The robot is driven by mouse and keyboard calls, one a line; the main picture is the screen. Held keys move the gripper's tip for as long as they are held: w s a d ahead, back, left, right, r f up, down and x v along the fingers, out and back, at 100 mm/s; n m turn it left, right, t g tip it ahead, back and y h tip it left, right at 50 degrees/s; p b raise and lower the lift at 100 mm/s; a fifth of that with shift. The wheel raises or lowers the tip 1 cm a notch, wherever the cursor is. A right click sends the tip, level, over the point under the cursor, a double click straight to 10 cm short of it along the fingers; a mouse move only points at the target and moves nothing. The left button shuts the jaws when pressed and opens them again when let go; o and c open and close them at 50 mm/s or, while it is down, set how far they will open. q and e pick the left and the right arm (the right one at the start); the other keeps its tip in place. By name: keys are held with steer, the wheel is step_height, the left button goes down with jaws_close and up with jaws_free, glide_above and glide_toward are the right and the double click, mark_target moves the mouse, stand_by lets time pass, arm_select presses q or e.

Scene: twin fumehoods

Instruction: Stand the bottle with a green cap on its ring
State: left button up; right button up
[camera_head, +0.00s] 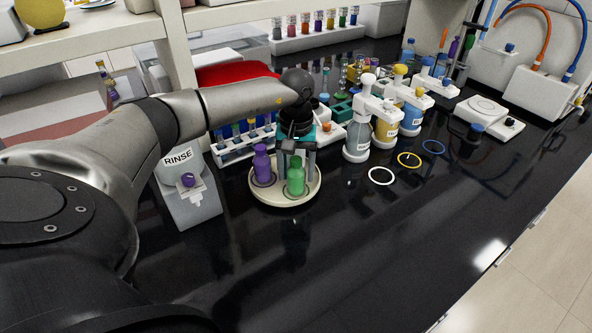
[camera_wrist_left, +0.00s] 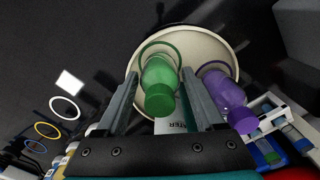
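The green bottle with a green cap (camera_head: 296,178) stands upright on a round cream tray (camera_head: 284,202). In the left wrist view the bottle (camera_wrist_left: 159,86) shows from above, with a thin green ring (camera_wrist_left: 151,43) on the tray around its base. My left gripper (camera_head: 297,160) points down over the bottle. In the left wrist view its fingers (camera_wrist_left: 162,103) are apart, one on each side of the bottle, and I see narrow gaps between them and it. My right gripper is not in view.
A purple bottle (camera_head: 262,165) stands close beside on the same tray. White (camera_head: 381,176), yellow (camera_head: 409,160) and blue (camera_head: 433,147) rings lie to the right. The front bench is clear.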

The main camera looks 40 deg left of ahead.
arm_select(q)
steer(key=shift+o, duration=1.1)
steer(key=shift+r, duration=0.1)
step_height(320, 180, up, 12)
steer(key=shift+r+p, duration=0.1)
steer(key=shift+p, duration=0.2)
